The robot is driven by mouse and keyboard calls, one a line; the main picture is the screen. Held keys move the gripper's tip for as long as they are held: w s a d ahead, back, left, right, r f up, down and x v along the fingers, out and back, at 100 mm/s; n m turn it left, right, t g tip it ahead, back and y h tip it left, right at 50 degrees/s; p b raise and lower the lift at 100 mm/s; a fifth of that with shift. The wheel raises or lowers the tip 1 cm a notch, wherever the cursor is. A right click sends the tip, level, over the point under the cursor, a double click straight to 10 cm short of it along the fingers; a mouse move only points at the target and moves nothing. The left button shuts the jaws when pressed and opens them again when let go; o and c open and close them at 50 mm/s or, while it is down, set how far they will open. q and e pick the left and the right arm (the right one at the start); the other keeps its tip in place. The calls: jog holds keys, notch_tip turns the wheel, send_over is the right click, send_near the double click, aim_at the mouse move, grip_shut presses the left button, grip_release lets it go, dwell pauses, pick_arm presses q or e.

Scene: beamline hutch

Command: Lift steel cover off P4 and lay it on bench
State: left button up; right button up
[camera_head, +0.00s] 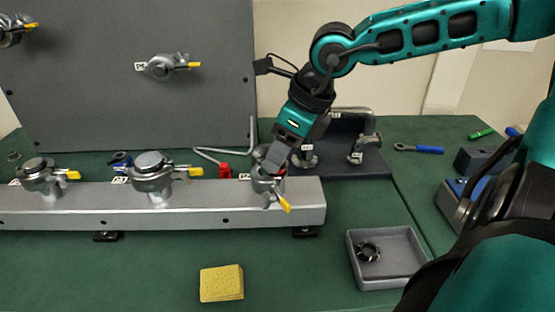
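A silver rail (228,211) carries several clamped ports in a row. Its right-end port (263,186) has a clamp with a yellow-tipped lever that hangs open to the lower right. My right gripper (272,165) reaches down onto this port from above. It hides most of the port's top, so I cannot see whether a steel cover is between its fingers. The middle port (151,174) and left port (43,174) have round metal tops and closed-looking clamps. The port labels are too small to read. The green bench (285,270) lies in front. My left gripper is not in view.
A grey tray (352,262) at front right holds a dark ring (369,252). A yellow sponge-like block (221,283) lies in front of the rail. A grey upright panel (100,75) stands behind. Bench between block and tray is clear.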

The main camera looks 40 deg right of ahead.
jog(key=c, duration=0.7)
